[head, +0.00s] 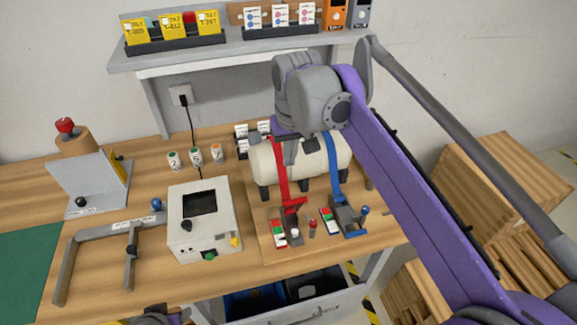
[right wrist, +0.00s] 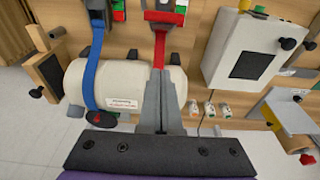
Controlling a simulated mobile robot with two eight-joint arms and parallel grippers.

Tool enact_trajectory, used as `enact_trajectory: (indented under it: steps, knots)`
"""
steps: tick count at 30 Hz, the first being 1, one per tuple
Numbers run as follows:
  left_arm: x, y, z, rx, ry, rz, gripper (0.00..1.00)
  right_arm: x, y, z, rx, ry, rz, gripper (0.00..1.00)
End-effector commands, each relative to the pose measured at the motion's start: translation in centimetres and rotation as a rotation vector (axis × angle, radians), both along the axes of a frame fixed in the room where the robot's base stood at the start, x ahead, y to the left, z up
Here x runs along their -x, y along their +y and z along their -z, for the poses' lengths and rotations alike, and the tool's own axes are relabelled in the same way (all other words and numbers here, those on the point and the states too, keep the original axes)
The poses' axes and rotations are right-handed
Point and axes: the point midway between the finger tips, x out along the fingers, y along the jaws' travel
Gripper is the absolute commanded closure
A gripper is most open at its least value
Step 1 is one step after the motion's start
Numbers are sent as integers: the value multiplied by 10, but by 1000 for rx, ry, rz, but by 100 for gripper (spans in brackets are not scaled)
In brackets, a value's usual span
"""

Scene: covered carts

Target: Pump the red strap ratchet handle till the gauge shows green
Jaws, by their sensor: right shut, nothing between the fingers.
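The red strap (head: 281,170) runs over a cream tank (head: 262,165) down to the red ratchet handle (head: 293,205) on the bench. A small gauge (head: 279,235) with red, white and green parts stands beside it; its reading is too small to tell. In the right wrist view the ratchet handle (right wrist: 164,17) is at the top, with the red strap (right wrist: 159,50) below it. My right gripper (head: 290,152) is shut and empty over the tank, near the strap and behind the handle. Its closed fingers show in the wrist view (right wrist: 158,95). My left gripper's fingers are not visible.
A blue strap (head: 333,165) with its own ratchet (head: 351,218) and gauge (head: 328,222) is to the right. A white box (head: 203,225) with a dark screen stands left. A grey bracket frame (head: 100,232) lies farther left. A shelf (head: 250,48) hangs above.

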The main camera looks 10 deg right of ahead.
Motion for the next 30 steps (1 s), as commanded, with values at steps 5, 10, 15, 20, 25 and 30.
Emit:
enact_trajectory:
  steps: [5, 10, 15, 20, 25, 30]
  knots:
    - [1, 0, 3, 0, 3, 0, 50, -5, 0, 27, 0, 0, 1, 100]
    - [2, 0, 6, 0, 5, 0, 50, -12, 0, 63, 0, -1, 1, 100]
    - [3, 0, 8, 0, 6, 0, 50, -19, 0, 98, 0, -2, 1, 100]
    - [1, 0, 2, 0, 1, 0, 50, 6, 0, 90, 0, -4, 0, 100]
    - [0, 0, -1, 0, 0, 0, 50, 18, -1, 88, 0, -4, 0, 100]
    - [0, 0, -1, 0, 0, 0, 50, 21, -1, 88, 0, -3, 0, 100]
